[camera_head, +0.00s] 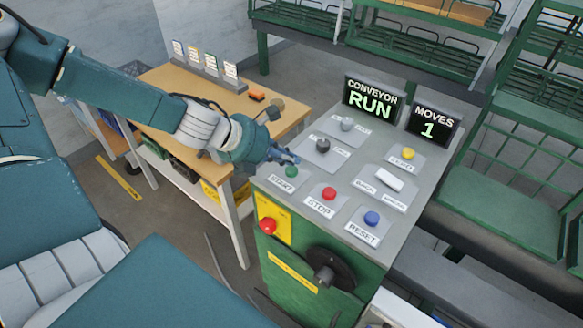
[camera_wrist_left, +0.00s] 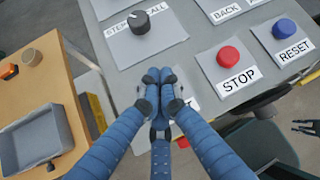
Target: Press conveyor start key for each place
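The control panel (camera_head: 262,178) carries a green START key (camera_head: 291,171), a red STOP key (camera_head: 329,193) and a blue RESET key (camera_head: 372,218). The conveyor display (camera_head: 371,99) reads RUN and the MOVES display (camera_head: 433,124) reads 1. My left gripper (camera_head: 287,157) is just above the START key, its fingertips together and empty. I cannot tell whether it touches the key. In the left wrist view the left gripper's fingers (camera_wrist_left: 160,77) hide the green key and most of its label; STOP (camera_wrist_left: 229,57) is to the right. A small dark fingered shape at that view's right edge may be my right gripper.
A yellow key (camera_head: 407,152), a white rocker switch (camera_head: 388,182) and a dark knob (camera_head: 323,145) are on the panel. A red button (camera_head: 268,226) and a handwheel (camera_head: 330,268) are on its front. A wooden table (camera_head: 190,85) with cards stands left; green racks (camera_head: 420,45) stand behind.

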